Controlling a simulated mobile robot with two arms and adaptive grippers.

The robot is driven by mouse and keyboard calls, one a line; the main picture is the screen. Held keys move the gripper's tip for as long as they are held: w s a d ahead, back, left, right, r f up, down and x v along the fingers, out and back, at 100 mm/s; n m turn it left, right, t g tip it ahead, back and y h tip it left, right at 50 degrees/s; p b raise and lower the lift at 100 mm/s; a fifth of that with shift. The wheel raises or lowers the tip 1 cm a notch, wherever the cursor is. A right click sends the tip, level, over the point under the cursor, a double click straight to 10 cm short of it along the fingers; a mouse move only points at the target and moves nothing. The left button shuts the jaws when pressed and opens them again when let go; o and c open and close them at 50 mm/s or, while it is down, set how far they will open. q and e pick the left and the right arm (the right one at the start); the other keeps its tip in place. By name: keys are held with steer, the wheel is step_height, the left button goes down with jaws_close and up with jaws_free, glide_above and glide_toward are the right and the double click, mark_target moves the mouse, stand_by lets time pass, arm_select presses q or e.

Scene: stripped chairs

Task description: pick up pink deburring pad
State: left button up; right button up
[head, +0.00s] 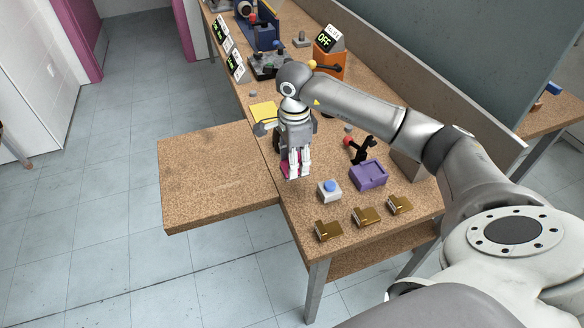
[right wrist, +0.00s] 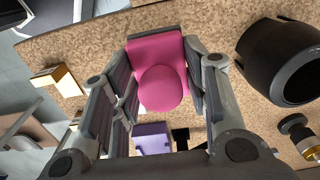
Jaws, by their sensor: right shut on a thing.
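The pink deburring pad (right wrist: 160,88) has a flat square part and a rounded knob, and it sits between both fingers of my right gripper (right wrist: 162,82) in the right wrist view. In the head view my right gripper (head: 295,170) points down over the near part of the workbench, by the edge beside the side board. Only a small pink piece of the pad (head: 285,168) shows there beside the fingers; the rest is hidden. My right gripper is shut on the pad. I cannot tell if the pad touches the bench top. My left gripper is not in view.
On the workbench (head: 300,212), a blue-button box (head: 329,191), a purple box (head: 368,175) and brass brackets (head: 366,217) stand nearby. A red-and-black device (head: 361,149) and a yellow pad (head: 263,112) are farther back. The side board (head: 215,180) is bare.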

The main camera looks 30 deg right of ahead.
steer(key=s+a+r+b, duration=0.2)
steer(key=s+r, duration=0.6)
steer(key=s, duration=0.4)
steer(key=shift+a, duration=0.45)
steer(key=shift+r, duration=0.1)
